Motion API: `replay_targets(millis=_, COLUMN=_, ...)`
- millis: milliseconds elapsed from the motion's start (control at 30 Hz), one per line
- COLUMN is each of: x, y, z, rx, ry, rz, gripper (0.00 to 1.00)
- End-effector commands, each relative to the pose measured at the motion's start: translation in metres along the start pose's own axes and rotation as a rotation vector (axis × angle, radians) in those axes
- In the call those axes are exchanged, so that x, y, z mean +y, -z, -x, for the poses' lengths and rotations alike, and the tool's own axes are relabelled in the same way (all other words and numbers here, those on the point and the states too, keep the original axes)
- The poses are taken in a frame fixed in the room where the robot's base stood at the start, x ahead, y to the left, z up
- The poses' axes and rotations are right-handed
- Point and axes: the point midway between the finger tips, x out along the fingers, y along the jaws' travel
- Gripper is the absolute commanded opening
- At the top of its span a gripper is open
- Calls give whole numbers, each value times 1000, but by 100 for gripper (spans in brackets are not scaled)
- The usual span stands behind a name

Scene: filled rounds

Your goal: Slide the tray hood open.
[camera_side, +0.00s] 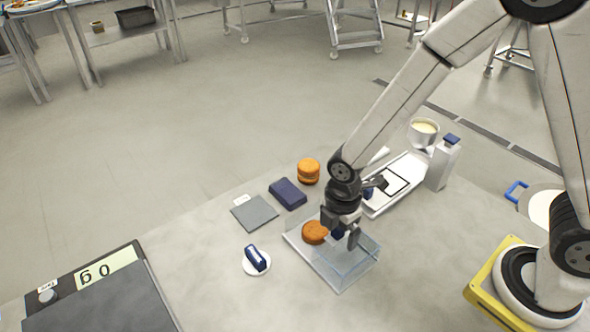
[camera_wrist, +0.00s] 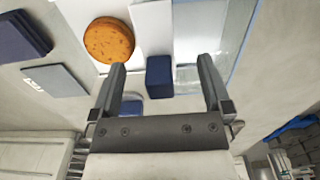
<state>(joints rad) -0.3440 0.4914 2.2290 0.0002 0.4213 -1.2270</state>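A shallow tray (camera_side: 296,243) with clear walls lies on the worktop, and an orange-brown round (camera_side: 314,232) sits at its left part. The round also shows in the wrist view (camera_wrist: 109,40). A clear hood (camera_side: 352,267) covers the tray's right part, leaving the round uncovered. A dark blue block (camera_wrist: 159,77), seemingly the hood's handle, stands between my fingers. My gripper (camera_wrist: 161,63) is open, with a visible gap on both sides of the block. In the side view my gripper (camera_side: 340,229) is low over the tray and hides part of the block.
Left of the tray are a blue block on a white disc (camera_side: 257,260), a grey pad (camera_side: 254,213) and a navy box (camera_side: 287,194). Stacked rounds (camera_side: 308,171) stand behind. A white board (camera_side: 407,178), bottle (camera_side: 444,163) and cup (camera_side: 424,133) are at right. A scale (camera_side: 98,293) is front left.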

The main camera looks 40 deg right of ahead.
Motion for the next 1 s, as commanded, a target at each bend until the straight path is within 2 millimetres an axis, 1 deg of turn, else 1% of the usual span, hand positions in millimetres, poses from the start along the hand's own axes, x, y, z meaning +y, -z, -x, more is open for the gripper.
replay_targets(millis=567, x=0, y=0, z=1, rx=0, ry=-1, rz=0, gripper=100)
replay_targets(millis=767, x=1, y=0, z=10, rx=1, ry=-2, rz=0, gripper=100)
replay_targets(millis=1000, x=1, y=0, z=27, rx=1, ry=-3, rz=0, gripper=100)
